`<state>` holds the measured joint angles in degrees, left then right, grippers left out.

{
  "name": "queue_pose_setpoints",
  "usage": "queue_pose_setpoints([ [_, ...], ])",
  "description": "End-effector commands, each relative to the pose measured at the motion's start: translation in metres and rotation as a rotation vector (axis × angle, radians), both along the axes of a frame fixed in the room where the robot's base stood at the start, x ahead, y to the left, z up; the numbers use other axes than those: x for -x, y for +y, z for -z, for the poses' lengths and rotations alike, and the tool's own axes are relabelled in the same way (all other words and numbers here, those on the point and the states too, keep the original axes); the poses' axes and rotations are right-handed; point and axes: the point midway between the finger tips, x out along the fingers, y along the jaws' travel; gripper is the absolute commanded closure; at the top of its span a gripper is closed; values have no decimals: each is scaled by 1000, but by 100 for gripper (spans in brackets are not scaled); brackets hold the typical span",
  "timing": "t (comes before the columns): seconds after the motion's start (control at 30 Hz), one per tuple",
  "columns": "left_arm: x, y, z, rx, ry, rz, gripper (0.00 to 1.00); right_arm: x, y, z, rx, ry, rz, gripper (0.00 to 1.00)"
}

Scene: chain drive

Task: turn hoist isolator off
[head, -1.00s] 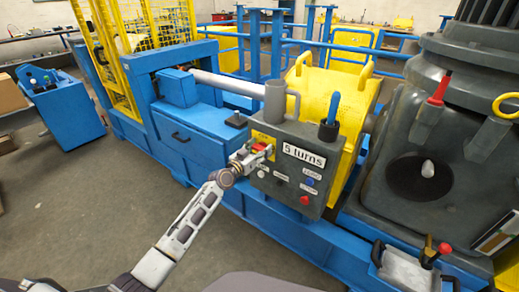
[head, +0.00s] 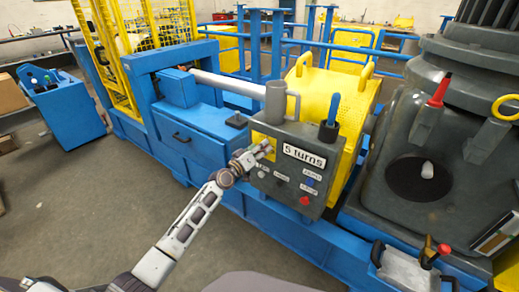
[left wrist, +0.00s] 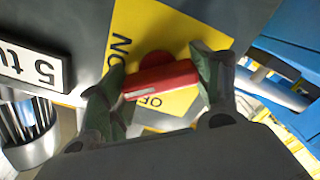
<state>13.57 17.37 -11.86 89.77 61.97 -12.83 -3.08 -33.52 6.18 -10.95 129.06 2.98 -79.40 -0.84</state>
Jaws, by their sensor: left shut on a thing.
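The hoist isolator is a red handle (left wrist: 165,80) on a yellow plate (left wrist: 185,25) with black ON and OFF lettering, partly covered. My left gripper (left wrist: 160,82) has one finger at each end of the red handle and is shut on it. In the head view, my left gripper (head: 266,148) is at the upper left of the grey control box (head: 325,172); a little of the yellow plate (head: 258,138) shows there, and the fingers hide the red handle. My right gripper is not in view.
A "5 turns" sign (head: 304,157) is right of the gripper, with a red button (head: 304,200) and a blue button (head: 310,181) below. A grey mug-like part (head: 276,100) and a blue-handled tool (head: 329,130) stand on the box top.

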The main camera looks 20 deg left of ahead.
Motion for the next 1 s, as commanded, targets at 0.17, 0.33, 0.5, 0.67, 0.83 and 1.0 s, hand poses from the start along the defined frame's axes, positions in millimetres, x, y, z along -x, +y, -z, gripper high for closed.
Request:
queue_pose_setpoints([
  [0.17,0,1,0,155,56,-1,60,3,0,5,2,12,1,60],
  [0.33,-1,2,1,308,111,-2,60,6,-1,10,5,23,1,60],
  [0.5,-1,2,2,460,167,-1,60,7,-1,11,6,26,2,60],
  [0.67,-1,2,2,597,217,-2,60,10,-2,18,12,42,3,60],
  [0.83,-1,3,3,718,260,-2,60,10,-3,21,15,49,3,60],
  [1.0,0,2,4,803,293,-2,60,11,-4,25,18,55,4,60],
])
